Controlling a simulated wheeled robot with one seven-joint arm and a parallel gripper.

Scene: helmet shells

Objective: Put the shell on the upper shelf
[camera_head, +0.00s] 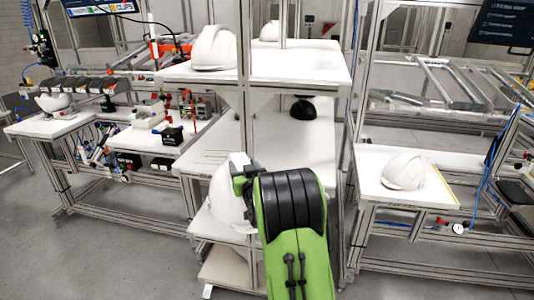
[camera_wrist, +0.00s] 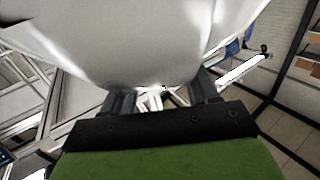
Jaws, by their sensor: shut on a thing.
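A white helmet shell (camera_head: 224,196) is held by my gripper, which shows at the end of my green and black arm in the head view. In the wrist view the shell (camera_wrist: 140,40) fills the upper middle, and both dark fingers of my gripper (camera_wrist: 163,92) reach its lower edge. The gripper is shut on the shell. My arm hides part of the shell in the head view. The upper shelf (camera_head: 300,68) is a white board above and behind the held shell. A white shell (camera_head: 214,48) stands at its left, and another (camera_head: 270,31) stands farther back.
Below the upper shelf is a middle board (camera_head: 258,140) with a black shell (camera_head: 303,108) on it. An upright metal post (camera_head: 243,90) stands at the rack's front. A white shell (camera_head: 404,172) lies on the right table (camera_head: 440,192). The upper shelf's right front part is bare.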

